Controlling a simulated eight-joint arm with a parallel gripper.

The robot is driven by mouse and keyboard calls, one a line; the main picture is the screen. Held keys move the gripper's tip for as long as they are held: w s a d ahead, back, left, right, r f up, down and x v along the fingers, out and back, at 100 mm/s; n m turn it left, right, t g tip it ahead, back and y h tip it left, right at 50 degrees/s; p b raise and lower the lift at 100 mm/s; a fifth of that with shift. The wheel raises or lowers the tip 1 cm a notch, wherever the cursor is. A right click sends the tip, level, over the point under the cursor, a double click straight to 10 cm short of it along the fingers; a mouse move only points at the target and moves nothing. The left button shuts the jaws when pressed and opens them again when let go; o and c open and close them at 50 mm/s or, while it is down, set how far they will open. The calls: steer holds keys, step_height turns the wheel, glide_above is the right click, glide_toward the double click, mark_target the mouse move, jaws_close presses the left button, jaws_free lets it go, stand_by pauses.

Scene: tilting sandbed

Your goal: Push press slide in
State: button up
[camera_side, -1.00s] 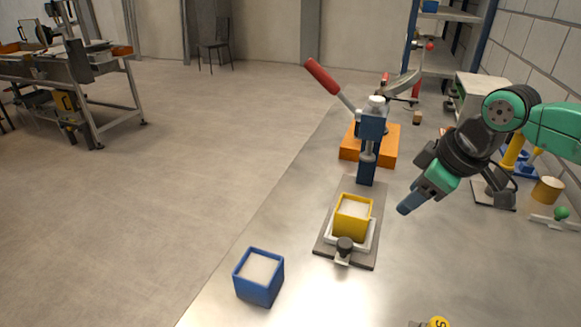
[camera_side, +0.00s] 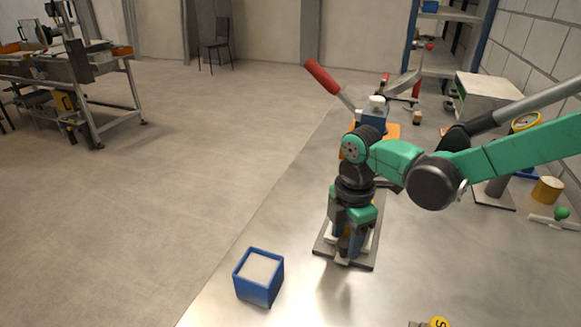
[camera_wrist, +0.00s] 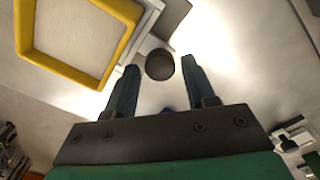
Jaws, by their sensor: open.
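My gripper (camera_side: 345,248) points down over the front end of the press slide. Its blue fingers are open, one on each side of the slide's dark round knob (camera_wrist: 160,65); whether they touch it cannot be told. The yellow box (camera_wrist: 128,48) with pale filling sits on the slide beside the knob, at upper left in the wrist view. In the side view my arm hides most of the box and slide. The slide's base plate (camera_side: 366,258) shows at its front corner. The press, with its red lever (camera_side: 322,77) raised, stands behind, partly covered by my arm.
A blue box (camera_side: 259,277) with pale filling stands apart at the front left of the metal table. A yellow round item (camera_side: 438,322) is at the front edge. A tan cylinder (camera_side: 547,190) stands at right. The table between the blue box and slide is clear.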

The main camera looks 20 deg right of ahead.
steer(key=shift+f, duration=0.45)
jaws_close()
stand_by(1.1)
